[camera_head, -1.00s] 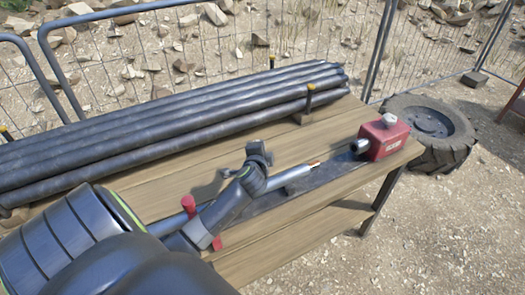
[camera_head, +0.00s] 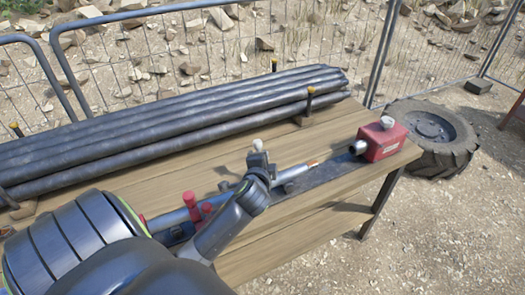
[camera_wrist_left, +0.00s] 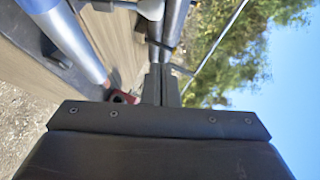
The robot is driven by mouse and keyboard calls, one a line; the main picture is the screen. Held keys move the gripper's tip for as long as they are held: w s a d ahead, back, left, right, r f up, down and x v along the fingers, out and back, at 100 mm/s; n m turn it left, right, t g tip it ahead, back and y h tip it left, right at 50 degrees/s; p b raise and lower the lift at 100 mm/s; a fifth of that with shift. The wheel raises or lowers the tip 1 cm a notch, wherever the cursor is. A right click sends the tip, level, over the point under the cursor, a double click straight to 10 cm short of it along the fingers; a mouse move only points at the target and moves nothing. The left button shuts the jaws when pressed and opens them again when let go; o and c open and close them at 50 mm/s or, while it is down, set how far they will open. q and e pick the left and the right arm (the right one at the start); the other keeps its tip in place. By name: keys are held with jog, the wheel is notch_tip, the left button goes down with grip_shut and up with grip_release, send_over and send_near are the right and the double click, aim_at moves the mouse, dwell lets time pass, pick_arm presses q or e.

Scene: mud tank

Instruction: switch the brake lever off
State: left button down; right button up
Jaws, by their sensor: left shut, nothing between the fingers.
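Red upright handles stand beside the long grey rod on the bench: a taller one (camera_head: 190,205) and a shorter one (camera_head: 207,210) close to my arm. I cannot tell which, if either, is the brake lever. My left gripper (camera_head: 258,160) is over the bench, right of the red handles and apart from them. A small pale knob (camera_head: 257,145) shows at its tip; I cannot tell what it belongs to. In the left wrist view the fingers (camera_wrist_left: 160,80) are together and empty, with a red part (camera_wrist_left: 122,97) beside them. My right gripper is out of view.
The grey rod (camera_head: 290,174) lies along a dark rail toward a red box (camera_head: 383,140) with a silver knob. Dark pipes (camera_head: 160,125) lie along the bench's back, held by posts. A tyre (camera_head: 432,137) and wire fence (camera_head: 330,45) stand beyond the bench (camera_head: 335,115).

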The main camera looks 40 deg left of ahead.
pick_arm(q)
jog(key=shift+v, duration=1.35)
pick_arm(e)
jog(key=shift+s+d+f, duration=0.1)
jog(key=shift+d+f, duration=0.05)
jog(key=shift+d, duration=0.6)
pick_arm(q)
jog(key=shift+r, duration=0.1)
